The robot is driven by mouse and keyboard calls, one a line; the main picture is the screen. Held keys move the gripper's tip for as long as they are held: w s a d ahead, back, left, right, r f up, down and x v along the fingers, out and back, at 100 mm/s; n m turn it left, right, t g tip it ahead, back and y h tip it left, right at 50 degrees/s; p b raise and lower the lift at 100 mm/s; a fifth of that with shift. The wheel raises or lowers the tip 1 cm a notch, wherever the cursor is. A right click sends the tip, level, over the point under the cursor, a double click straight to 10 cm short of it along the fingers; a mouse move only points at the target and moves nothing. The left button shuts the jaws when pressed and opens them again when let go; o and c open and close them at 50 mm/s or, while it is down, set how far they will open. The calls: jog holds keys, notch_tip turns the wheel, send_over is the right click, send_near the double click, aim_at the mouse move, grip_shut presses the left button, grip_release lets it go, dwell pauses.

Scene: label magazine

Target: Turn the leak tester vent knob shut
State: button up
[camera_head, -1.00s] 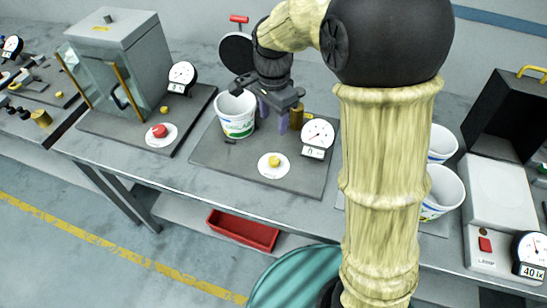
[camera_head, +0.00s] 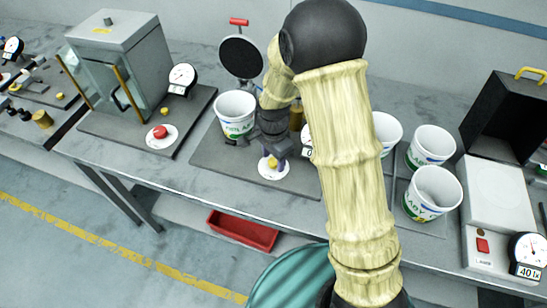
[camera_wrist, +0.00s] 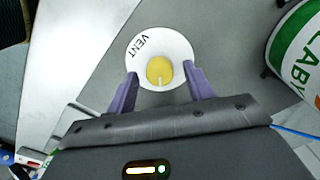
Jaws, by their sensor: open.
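The vent knob (camera_wrist: 160,70) is yellow, with a pale line on its face, on a white round plate (camera_wrist: 143,48) marked VENT. In the head view the knob (camera_head: 272,162) sits at the front of the leak tester's dark base (camera_head: 215,155). My gripper (camera_wrist: 162,88) is open, one purple finger on each side of the knob in the wrist view. In the head view my gripper (camera_head: 273,158) is over the plate. I cannot tell whether the fingers touch the knob. The tester's gauge is mostly hidden behind my arm.
A white labelled tub (camera_head: 237,118) stands on the tester base, close to my gripper; it also shows in the wrist view (camera_wrist: 298,50). A round black disc (camera_head: 241,57) stands behind it. Several tubs (camera_head: 432,143) stand right of my arm. A red button (camera_head: 159,131) is at left.

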jog(key=shift+f, duration=0.5)
jog(key=c, duration=1)
